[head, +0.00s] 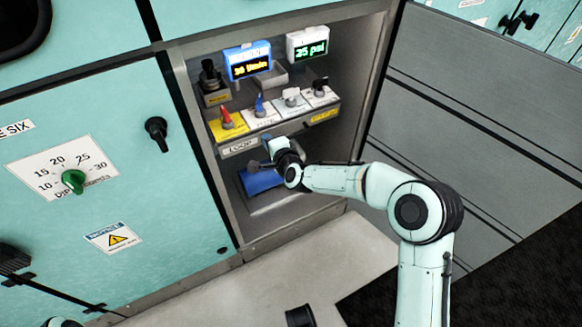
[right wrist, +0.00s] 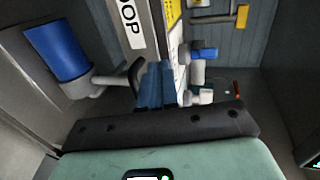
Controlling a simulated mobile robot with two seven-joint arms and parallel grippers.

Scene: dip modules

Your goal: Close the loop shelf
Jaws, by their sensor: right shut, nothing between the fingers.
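The loop shelf, marked by a white LOOP label (head: 240,147), is inside an open cabinet bay. Its top carries a yellow panel (head: 226,126) and white panels with red, blue and white-grey valve knobs. How far the shelf sticks out is hard to tell. My right gripper (head: 268,152) is at the shelf's front, right of the label, fingers together and empty. In the right wrist view the fingers (right wrist: 158,84) are close to the LOOP label (right wrist: 132,22); contact cannot be told. My left gripper is not in view.
A blue cylinder (head: 261,181) is below the shelf; it also shows in the right wrist view (right wrist: 57,50). Two displays (head: 247,60) (head: 307,43) are above the shelf. A large grey door (head: 470,110) stands open at the right. Teal panels (head: 110,180) are left of the bay.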

